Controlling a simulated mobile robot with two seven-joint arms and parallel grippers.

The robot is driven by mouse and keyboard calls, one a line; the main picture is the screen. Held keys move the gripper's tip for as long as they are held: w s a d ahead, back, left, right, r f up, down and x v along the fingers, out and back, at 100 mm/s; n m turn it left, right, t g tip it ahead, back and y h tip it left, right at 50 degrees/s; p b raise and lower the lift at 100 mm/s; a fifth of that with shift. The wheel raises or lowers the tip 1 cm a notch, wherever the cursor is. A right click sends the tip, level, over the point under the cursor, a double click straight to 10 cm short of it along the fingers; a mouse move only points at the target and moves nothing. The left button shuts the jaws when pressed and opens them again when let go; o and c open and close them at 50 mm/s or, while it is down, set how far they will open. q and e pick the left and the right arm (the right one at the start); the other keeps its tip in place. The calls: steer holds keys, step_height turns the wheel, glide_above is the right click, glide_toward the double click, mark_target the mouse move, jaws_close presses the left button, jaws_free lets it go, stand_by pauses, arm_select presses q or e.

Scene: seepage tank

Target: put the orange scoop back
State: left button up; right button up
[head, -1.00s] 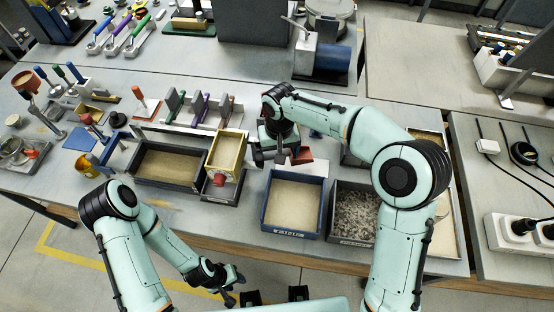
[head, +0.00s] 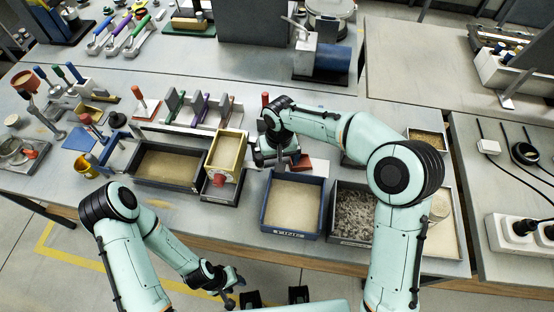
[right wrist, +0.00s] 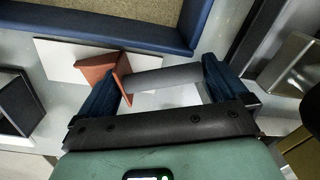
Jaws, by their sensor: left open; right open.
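An orange-brown angular piece (right wrist: 104,72), which looks like the orange scoop, rests on a white plate (right wrist: 62,62) in the right wrist view. It also shows in the head view (head: 309,163), partly behind my right gripper. My right gripper (right wrist: 162,84) is open, its dark blue fingers on either side of a grey bar (right wrist: 165,79). I cannot tell whether the bar belongs to the orange piece or touches the fingers. In the head view the right gripper (head: 276,157) is above the table. My left gripper (head: 232,287) is open and empty in front of the table.
A blue-rimmed FINE tray (head: 292,235) lies just in front of the right gripper. A gravel tray (head: 355,238) is to its right, a yellow-framed box (head: 225,152) to its left. A rack with upright coloured pieces (head: 198,112) stands behind left.

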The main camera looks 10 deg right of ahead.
arm_select(q)
steer(key=shift+w+r+p, duration=0.6)
steer(key=shift+w+r, duration=0.05)
steer(key=shift+r, duration=0.25)
arm_select(e)
step_height(320, 180, up, 12)
steer(key=shift+d, duration=0.25)
